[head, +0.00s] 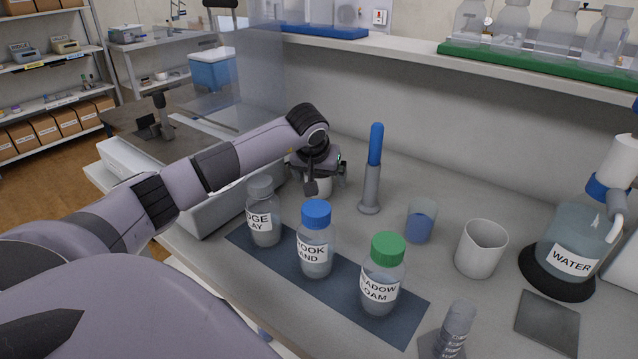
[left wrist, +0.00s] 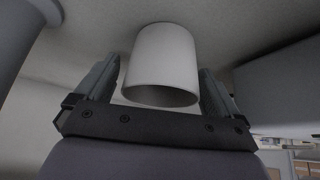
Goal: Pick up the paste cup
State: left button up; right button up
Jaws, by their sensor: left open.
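A plain white cup, which I take to be the paste cup (left wrist: 162,62), stands between the two fingers of my left gripper (left wrist: 158,80) in the left wrist view. A gap shows on each side of it, so the fingers are open and apart from it. In the head view the cup (head: 324,186) is partly hidden behind my left gripper (head: 316,178), which is low over the bench behind the bottles. My right gripper is not in view.
Three labelled bottles with grey, blue (head: 316,210) and green (head: 388,250) caps stand on a dark mat (head: 345,315) in front of the gripper. A blue-handled tool (head: 373,165) stands upright right of it. A beaker (head: 421,222), another white cup (head: 481,248) and a water bottle (head: 572,250) stand farther right.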

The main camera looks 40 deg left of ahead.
pick_arm(q)
jog(key=c, duration=1.1)
jog(key=shift+o, duration=0.2)
jog(key=shift+r, duration=0.1)
